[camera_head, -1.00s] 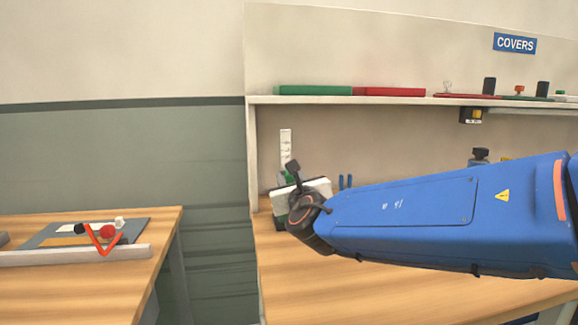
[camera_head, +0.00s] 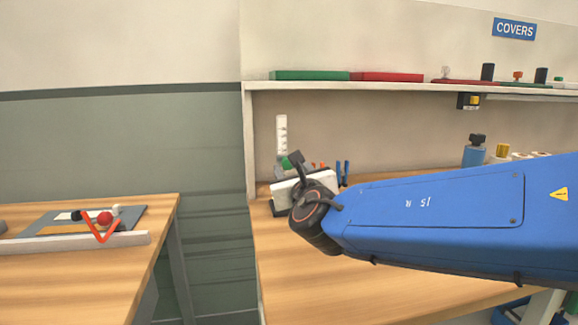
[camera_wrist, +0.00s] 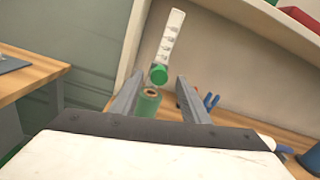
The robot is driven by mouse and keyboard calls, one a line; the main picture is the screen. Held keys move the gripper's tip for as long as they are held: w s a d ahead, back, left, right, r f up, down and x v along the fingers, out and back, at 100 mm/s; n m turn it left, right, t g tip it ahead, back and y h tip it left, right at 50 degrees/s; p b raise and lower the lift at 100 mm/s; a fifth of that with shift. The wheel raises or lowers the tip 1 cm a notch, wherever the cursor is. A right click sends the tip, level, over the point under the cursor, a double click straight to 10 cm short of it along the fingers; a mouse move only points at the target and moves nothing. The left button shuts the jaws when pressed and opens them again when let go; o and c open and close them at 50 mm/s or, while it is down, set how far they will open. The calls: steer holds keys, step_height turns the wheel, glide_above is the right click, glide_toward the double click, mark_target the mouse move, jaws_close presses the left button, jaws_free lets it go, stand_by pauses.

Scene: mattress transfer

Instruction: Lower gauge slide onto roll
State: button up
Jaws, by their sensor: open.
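A white gauge strip (camera_wrist: 172,38) with dark marks stands upright against the back panel in the wrist view. It also shows in the head view (camera_head: 281,134). A green round slide piece (camera_wrist: 158,74) is at its lower end. Just below it, a green roll (camera_wrist: 146,105) with a brown core stands on the bench. A gap appears between slide and roll, though its size is unclear. My gripper (camera_wrist: 160,78) is open and empty, its two grey fingers pointing toward the slide and roll, one on each side in the picture. Contact cannot be seen. The head view mostly hides the fingers.
A shelf (camera_head: 400,87) with green and red covers runs above the bench (camera_head: 310,275). Blue-handled tools (camera_wrist: 211,101) stand right of the roll. Bottles and rolls (camera_head: 474,152) stand farther right. Another table (camera_head: 90,275) is at left, across a gap.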

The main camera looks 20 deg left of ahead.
steer(key=v, duration=1.3)
steer(key=shift+w+d, duration=0.1)
